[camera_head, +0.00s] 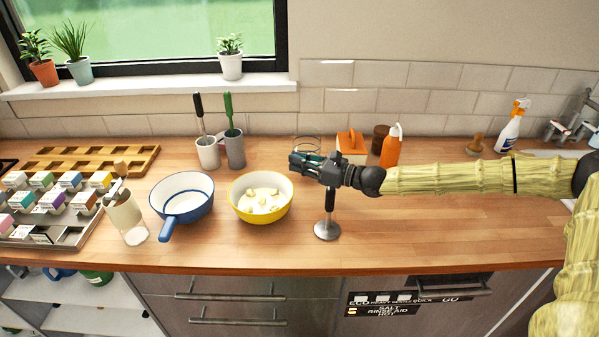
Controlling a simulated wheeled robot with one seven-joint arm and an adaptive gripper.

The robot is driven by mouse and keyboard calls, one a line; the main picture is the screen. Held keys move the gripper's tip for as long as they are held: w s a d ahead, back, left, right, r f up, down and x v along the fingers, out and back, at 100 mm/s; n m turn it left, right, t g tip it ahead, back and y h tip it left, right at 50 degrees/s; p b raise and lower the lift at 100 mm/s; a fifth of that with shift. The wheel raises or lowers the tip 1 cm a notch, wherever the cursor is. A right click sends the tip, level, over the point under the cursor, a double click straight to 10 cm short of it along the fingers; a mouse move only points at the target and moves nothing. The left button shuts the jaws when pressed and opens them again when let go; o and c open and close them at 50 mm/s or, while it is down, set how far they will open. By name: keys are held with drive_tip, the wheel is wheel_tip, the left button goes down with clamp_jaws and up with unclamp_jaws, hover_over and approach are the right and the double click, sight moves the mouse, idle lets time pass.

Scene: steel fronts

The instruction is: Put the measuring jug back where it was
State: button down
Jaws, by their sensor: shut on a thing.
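My gripper (305,164) is stretched out from the right over the worktop, just right of the yellow bowl. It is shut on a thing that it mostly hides. A thin, clear round rim (307,139) shows just above and behind the fingers; it looks like the measuring jug, but its body and handle cannot be made out.
A yellow bowl (236,204) with pale chunks and a blue-rimmed pan (167,191) stand to the left. Behind are two utensil pots (208,155), an orange box (351,148) and an orange bottle (391,148). The front worktop (440,235) on the right is clear.

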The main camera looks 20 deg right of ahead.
drive_tip(key=shift+f+p, duration=0.5)
drive_tip(key=shift+f, duration=1.4)
drive_tip(key=shift+f, duration=0.2)
drive_tip(key=c, duration=1.6)
unclamp_jaws()
drive_tip(key=shift+r, duration=0.15)
drive_tip(key=shift+d, duration=0.15)
drive_tip(key=b+v, duration=0.2)
drive_tip(key=v, duration=0.9)
drive_tip(key=shift+s+d+r+b, duration=0.1)
drive_tip(key=shift+s+d+b, duration=0.2)
drive_tip(key=shift+s, duration=0.1)
